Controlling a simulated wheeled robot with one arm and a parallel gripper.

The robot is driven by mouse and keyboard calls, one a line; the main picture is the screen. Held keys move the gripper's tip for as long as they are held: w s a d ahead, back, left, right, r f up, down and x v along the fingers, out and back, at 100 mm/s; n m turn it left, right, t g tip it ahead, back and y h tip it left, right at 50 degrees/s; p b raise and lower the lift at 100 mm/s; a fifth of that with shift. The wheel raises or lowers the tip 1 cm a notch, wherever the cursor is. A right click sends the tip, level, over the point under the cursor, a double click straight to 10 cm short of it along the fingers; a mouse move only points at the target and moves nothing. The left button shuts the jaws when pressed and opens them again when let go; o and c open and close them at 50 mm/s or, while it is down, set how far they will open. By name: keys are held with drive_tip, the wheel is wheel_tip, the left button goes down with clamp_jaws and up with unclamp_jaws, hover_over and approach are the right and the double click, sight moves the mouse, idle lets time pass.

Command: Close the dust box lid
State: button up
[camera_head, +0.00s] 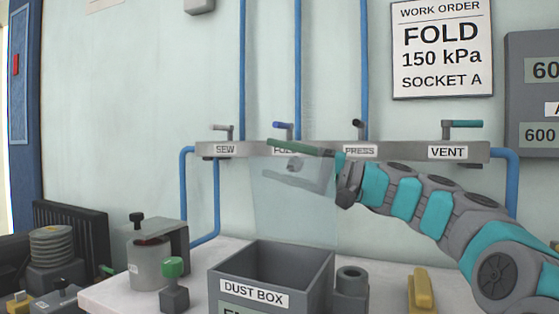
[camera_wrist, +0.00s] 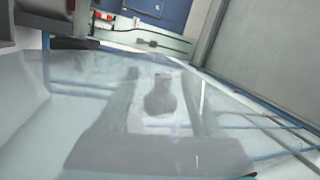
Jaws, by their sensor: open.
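The grey dust box (camera_head: 222,280) stands open on the bench, with its name on the front label. Its clear lid (camera_head: 295,220) stands up nearly vertical at the back of the box. My gripper (camera_head: 270,160) is open and empty, reaching in from the right at the lid's upper edge. One finger shows along the top edge; the lower finger looks dim through the clear panel, so it appears to be behind it. Whether either finger touches the lid cannot be told. In the wrist view the clear panel (camera_wrist: 90,110) fills most of the picture.
A pipe rail (camera_head: 400,150) with several valve handles runs along the wall behind the lid. A grey canister (camera_head: 147,262) and a green-knobbed block (camera_head: 174,285) stand left of the box. A grey cylinder (camera_head: 352,290) and a yellow piece (camera_head: 421,290) stand to its right.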

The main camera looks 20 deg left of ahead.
drive_tip(key=shift+c, duration=0.2)
clamp_jaws()
idle(1.1)
